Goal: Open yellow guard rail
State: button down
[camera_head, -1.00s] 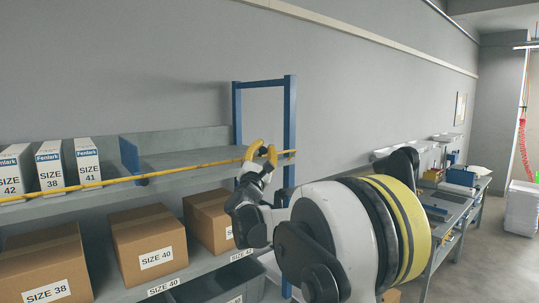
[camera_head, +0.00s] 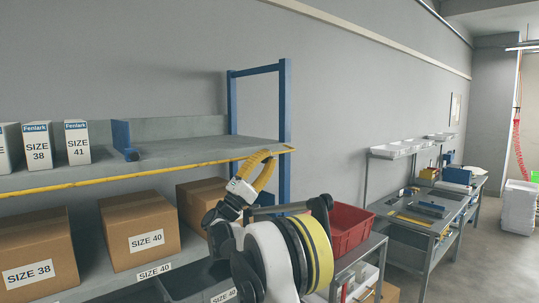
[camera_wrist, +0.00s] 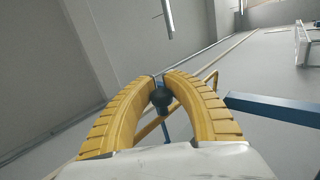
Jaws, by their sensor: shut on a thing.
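The yellow guard rail (camera_head: 100,180) is a thin bar running along the front edge of the upper shelf. In the head view it lies low against that edge, below the divider's end. My gripper (camera_head: 266,157), with yellow ribbed fingers, is at the rail's right end near the blue post. In the wrist view, my gripper (camera_wrist: 161,80) is closed around a dark round knob (camera_wrist: 161,98). A thin yellow bar, likely the rail (camera_wrist: 148,129), shows behind the fingers. How the knob joins the rail is hidden.
The grey upper shelf (camera_head: 195,150) holds white size boxes (camera_head: 77,142) and a blue divider (camera_head: 121,135). Brown cartons (camera_head: 140,228) stand below. A blue post (camera_head: 285,120) rises close to the gripper. A red bin (camera_head: 347,228) stands right of my arm.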

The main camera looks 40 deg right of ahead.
jog(key=m+g, duration=0.2)
jog(key=f+m+g, duration=0.2)
jog(key=m+g, duration=0.1)
jog(key=shift+w+a+f+m+g+y, duration=0.1)
jog(key=shift+w+a+m+g+y, duration=0.2)
jog(key=shift+w+y, duration=0.1)
jog(key=shift+w+f+m+g+y, duration=0.15)
jog(key=shift+f+m+g+y, duration=0.2)
jog(key=shift+m+g, duration=0.4)
jog(key=shift+w+f+m+g+y, duration=0.15)
jog(key=shift+f+m+g+y, duration=0.2)
jog(key=shift+m+g, duration=0.45)
jog(key=shift+w+f+m+g+y, duration=0.2)
jog(key=shift+m+g+y, duration=0.25)
jog(key=shift+m, duration=0.6)
jog(key=shift+f, duration=0.1)
